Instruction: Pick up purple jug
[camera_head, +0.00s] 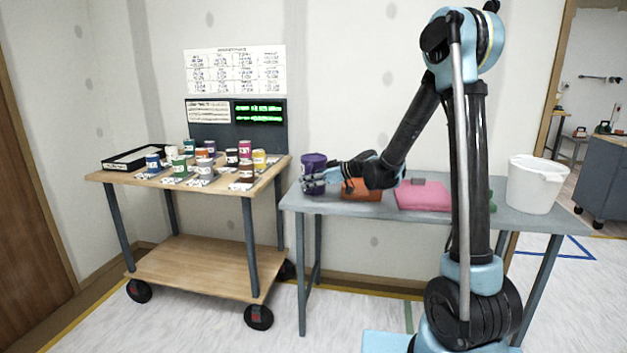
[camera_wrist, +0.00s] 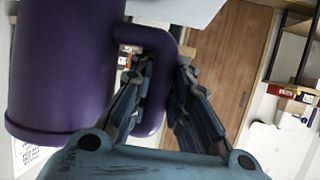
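The purple jug (camera_head: 313,162) is upright at the left end of the grey table (camera_head: 400,206); I cannot tell whether its base touches the tabletop. In the wrist view the jug's body (camera_wrist: 65,65) fills the upper left, with its loop handle (camera_wrist: 157,42) on the right side. My gripper (camera_head: 330,178) reaches the jug from the right. In the wrist view my gripper (camera_wrist: 163,72) has one finger at the handle's opening and the other outside the handle. The fingers are drawn close together and look shut on the handle; the exact contact is partly hidden.
An orange-brown box (camera_head: 362,192) stands just right of the jug, behind my gripper. A pink block (camera_head: 422,196) and a white bucket (camera_head: 535,186) are farther right on the table. A wooden cart (camera_head: 120,176) with several small paint cans stands at the left.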

